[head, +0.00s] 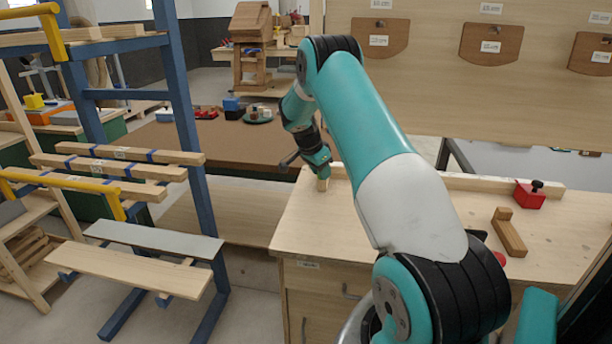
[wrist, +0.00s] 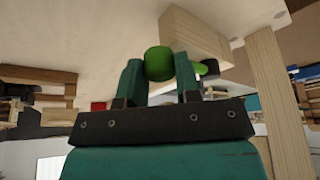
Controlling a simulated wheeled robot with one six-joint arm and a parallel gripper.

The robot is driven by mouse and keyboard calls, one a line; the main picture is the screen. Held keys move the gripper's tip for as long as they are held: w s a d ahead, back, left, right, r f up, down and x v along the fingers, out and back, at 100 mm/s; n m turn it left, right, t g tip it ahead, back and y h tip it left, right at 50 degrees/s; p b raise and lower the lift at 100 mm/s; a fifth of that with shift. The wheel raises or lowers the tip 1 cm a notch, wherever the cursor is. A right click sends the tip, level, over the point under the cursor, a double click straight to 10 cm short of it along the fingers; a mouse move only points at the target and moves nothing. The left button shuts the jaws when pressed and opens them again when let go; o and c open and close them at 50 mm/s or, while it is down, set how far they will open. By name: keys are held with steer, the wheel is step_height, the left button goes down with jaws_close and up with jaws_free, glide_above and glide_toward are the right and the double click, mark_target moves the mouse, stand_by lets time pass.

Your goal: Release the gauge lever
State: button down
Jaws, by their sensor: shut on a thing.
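My gripper (wrist: 158,72) is shut on a round green knob (wrist: 159,62), which shows between its two fingers in the wrist view. I take this knob to be the gauge lever's end; its shaft is hidden. A pale wooden block (wrist: 196,36) is right beside the knob. A smaller green and black part (wrist: 207,67) shows by the right finger, partly hidden. In the head view my gripper (head: 319,168) is low over the left end of the pale workbench (head: 318,225), at a small wooden block (head: 323,184). The knob cannot be made out there.
A red block with a black knob (head: 530,194) and a brown wooden L-shaped piece (head: 509,232) stand on the bench's right side. A wooden rail runs along the bench's back edge. A blue rack with timber (head: 190,130) stands to the left. The bench middle is partly hidden by my arm.

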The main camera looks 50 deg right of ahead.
steer(key=shift+f, duration=0.15)
stand_by(0.3)
steer(key=c, duration=0.8)
jaws_free()
steer(key=shift+w, duration=0.1)
steer(key=b+v, duration=0.1)
steer(key=v, duration=1.6)
steer(key=shift+w+a, duration=0.2)
